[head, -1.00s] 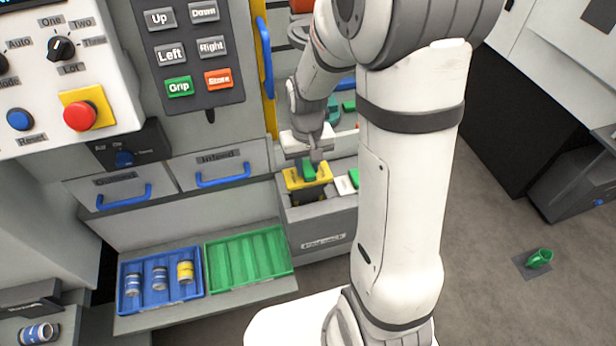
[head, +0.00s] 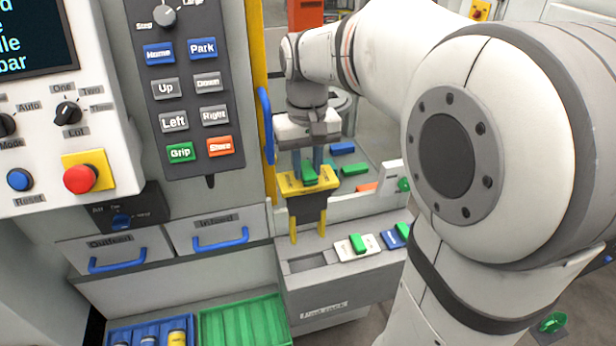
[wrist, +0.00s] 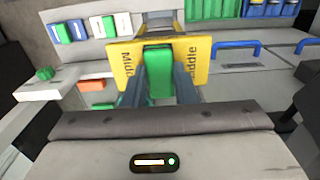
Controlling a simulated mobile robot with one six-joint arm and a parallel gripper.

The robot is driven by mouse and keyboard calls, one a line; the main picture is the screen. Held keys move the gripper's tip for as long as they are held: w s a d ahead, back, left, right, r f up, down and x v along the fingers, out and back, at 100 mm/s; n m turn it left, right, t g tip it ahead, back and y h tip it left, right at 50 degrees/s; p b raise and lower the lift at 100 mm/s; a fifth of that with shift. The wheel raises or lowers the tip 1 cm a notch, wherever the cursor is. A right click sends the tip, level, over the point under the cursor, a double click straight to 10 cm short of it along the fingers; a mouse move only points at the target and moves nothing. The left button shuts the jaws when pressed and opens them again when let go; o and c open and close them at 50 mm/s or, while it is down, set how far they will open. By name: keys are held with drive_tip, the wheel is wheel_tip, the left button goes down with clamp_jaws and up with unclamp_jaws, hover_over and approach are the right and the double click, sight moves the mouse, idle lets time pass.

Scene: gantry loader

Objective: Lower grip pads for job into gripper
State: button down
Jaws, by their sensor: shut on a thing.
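My gripper (head: 309,172) is shut on the green grip block of a yellow pad set (head: 291,185). The pad set has a yellow plate, a dark body and two yellow legs pointing down. In the head view it hangs above the grey rack. In the wrist view the yellow plate (wrist: 193,50) reads "Middle" and the green block (wrist: 158,75) sits between my fingers. A white set (head: 349,248) and a blue set (head: 393,236), each with a green block, sit in the rack (head: 330,278). An open slot (head: 307,263) shows at the rack's left.
Behind the rack, loose blue, green and orange pieces (head: 354,169) lie on a light surface inside the machine. A yellow post and blue door handle (head: 266,125) stand close left of my gripper. Blue and green trays (head: 245,335) are at the lower left.

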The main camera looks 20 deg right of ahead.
drive_tip(key=shift+r, duration=0.15)
wheel_tip(320, 180, up, 19)
drive_tip(key=p, duration=1.1)
idle(0.9)
drive_tip(key=shift+f, duration=0.2)
